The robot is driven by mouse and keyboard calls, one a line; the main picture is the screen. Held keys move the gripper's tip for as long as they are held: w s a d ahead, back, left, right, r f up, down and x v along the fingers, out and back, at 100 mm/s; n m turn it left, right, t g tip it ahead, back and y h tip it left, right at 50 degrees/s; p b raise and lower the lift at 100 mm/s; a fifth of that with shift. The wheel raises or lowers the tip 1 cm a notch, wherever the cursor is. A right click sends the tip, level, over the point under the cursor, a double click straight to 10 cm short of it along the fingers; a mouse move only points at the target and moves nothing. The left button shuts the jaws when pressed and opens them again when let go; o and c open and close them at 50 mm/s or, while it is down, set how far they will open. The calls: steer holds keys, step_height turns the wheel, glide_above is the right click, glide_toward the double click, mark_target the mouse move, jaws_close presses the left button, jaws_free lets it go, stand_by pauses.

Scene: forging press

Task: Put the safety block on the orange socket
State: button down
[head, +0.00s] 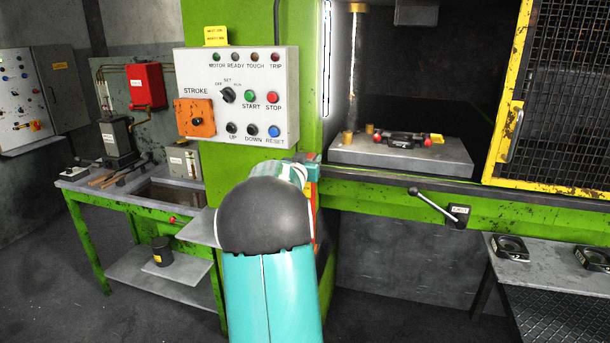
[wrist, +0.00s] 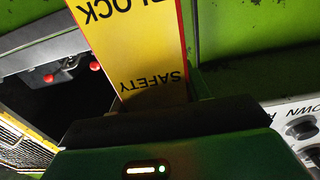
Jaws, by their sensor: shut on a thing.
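The yellow safety block (wrist: 140,45), with a red edge and black lettering, fills the top middle of the wrist view. My gripper (wrist: 160,112) is shut on its lower end. The block's far end runs out of the picture. In the head view my own arm hides most of the gripper and block. An orange-red strip (head: 314,172) shows just right of the arm; I cannot tell if it is the socket or the block's edge. An orange plate (head: 194,118) with a black centre is on the control panel. No orange socket is clear in the wrist view.
The press bed (head: 400,158) bears dark tooling with red ends. A lever (head: 433,206) sticks out below it. The yellow mesh guard (head: 513,130) stands right, above a side table (head: 550,265). A green workbench (head: 140,205) is left.

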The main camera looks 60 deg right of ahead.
steer(key=shift+w+d+f, duration=0.25)
steer(key=shift+f, duration=0.6)
steer(key=shift+w+d+f, duration=0.25)
steer(key=shift+f, duration=0.65)
steer(key=shift+w+d+f, duration=0.25)
steer(key=shift+f, duration=0.75)
steer(key=c, duration=0.7)
jaws_free()
steer(key=shift+f, duration=0.15)
